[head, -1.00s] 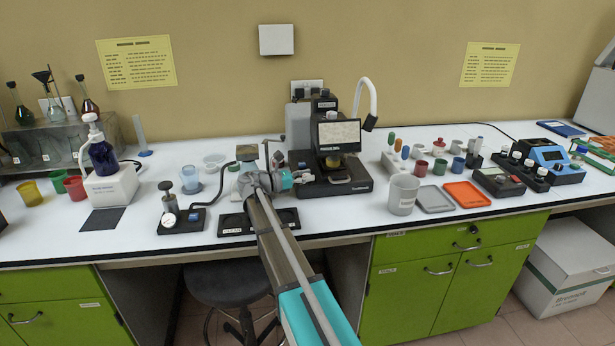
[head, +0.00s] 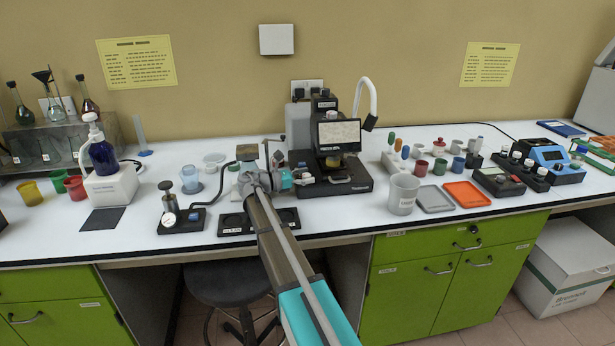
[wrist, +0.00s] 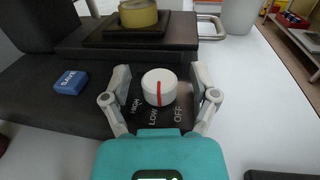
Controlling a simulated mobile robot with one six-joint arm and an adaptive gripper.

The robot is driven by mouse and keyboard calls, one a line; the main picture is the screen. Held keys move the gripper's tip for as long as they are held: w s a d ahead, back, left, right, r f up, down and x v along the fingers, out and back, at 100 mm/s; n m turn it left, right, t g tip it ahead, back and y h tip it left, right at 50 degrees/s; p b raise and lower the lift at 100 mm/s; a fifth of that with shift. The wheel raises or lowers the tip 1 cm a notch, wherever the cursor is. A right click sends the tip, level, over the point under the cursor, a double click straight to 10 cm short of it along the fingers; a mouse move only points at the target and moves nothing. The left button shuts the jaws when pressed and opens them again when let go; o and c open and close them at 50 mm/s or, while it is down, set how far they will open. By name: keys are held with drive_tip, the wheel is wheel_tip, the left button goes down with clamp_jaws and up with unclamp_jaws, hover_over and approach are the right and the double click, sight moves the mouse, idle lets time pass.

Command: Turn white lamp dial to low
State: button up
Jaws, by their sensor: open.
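The white lamp dial (wrist: 159,88) sits on the dark base of the microscope (head: 335,180), with HIGH, LOW and OFF printed beside it in the wrist view. A red line runs across its top. The line's near end points around LOW, towards the OFF side; I cannot tell the exact setting. My gripper (wrist: 161,80) is open, with one finger on each side of the dial and gaps visible between fingers and dial. In the head view my gripper (head: 290,178) is at the base's front left, and the dial cannot be made out there.
A blue SAVE button (wrist: 70,82) lies left of the dial. A yellow round piece (wrist: 138,13) sits on the stage beyond it. In the head view a grey beaker (head: 403,195) and an orange tray (head: 468,194) stand to the right.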

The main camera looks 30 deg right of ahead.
drive_tip(key=shift+w+a, duration=0.25)
drive_tip(key=shift+a, duration=1.75)
drive_tip(key=shift+w+a, duration=0.25)
drive_tip(key=shift+a, duration=1.75)
drive_tip(key=shift+w+a, duration=0.25)
drive_tip(key=shift+a, duration=1.75)
drive_tip(key=shift+s+a+n+t, duration=0.2)
drive_tip(key=shift+s+n+t, duration=0.35)
drive_tip(key=shift+s+t, duration=0.3)
drive_tip(key=shift+s+a+n+t, duration=0.2)
drive_tip(key=shift+s+n+t, duration=0.35)
drive_tip(key=shift+s+t, duration=0.25)
drive_tip(key=shift+s+a+n+t, duration=0.3)
drive_tip(key=shift+s+n+t, duration=0.15)
drive_tip(key=shift+t, duration=0.4)
drive_tip(key=shift+w+a, duration=0.15)
drive_tip(key=d, duration=0.4)
drive_tip(key=w+d, duration=0.1)
drive_tip(key=d, duration=0.4)
drive_tip(key=w+d, duration=0.1)
drive_tip(key=d, duration=0.3)
drive_tip(key=shift+w+d, duration=0.25)
drive_tip(key=shift+d, duration=0.1)
